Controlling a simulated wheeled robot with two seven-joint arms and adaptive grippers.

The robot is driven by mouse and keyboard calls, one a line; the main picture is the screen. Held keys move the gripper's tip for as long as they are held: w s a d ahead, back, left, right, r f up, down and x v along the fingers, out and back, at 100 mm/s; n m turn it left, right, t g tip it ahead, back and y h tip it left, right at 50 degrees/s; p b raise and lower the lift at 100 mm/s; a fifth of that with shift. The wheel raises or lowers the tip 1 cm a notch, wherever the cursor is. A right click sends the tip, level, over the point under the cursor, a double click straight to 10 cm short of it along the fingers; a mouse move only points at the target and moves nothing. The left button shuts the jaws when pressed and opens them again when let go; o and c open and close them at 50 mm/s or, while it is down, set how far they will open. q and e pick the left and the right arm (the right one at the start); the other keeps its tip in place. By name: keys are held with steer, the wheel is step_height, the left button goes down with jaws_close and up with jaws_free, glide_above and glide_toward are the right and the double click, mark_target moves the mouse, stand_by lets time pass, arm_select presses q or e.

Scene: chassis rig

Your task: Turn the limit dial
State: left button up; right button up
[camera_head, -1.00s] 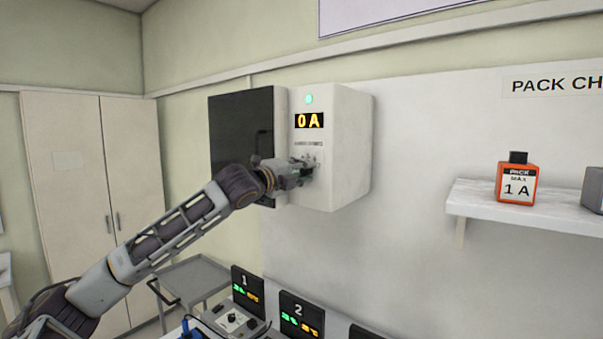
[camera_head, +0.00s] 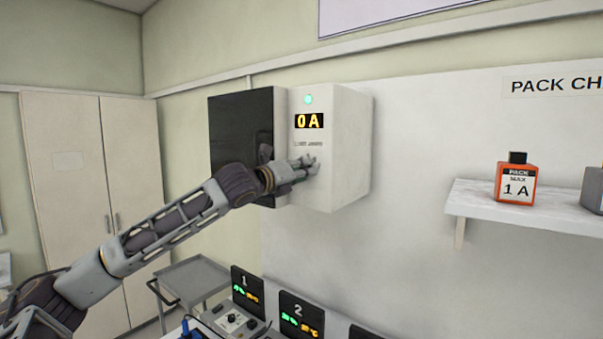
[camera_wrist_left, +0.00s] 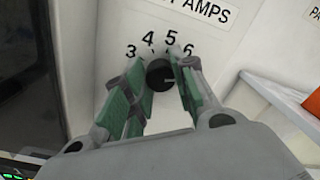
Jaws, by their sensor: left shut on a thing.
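The limit dial (camera_wrist_left: 160,76) is a small black round knob on the white box's front, seen in the wrist view. Numbers 3, 4, 5 and 6 arc above it, and a light mark on its face points right. My left gripper (camera_head: 309,164) is at the box (camera_head: 345,150), its green-padded fingers shut on the dial from both sides. In the head view the gripper hides the dial. The amber display (camera_head: 309,121) on the box reads 0 A, below a lit green lamp (camera_head: 308,99). My right gripper is not in view.
A dark panel (camera_head: 238,130) adjoins the box's left side. Numbered units with lit displays (camera_head: 301,316) stand below. A grey cart (camera_head: 194,274) is at lower left.

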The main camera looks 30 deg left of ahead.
arm_select(q)
steer(key=shift+m, duration=0.3)
steer(key=o, duration=1)
steer(key=shift+o, duration=0.2)
steer(key=shift+s, duration=0.1)
steer(key=s+a, duration=0.1)
steer(key=s, duration=1)
steer(key=shift+s+a, duration=0.15)
steer(key=shift+s, duration=0.2)
stand_by(1.0)
steer(key=shift+f, duration=0.1)
stand_by(0.4)
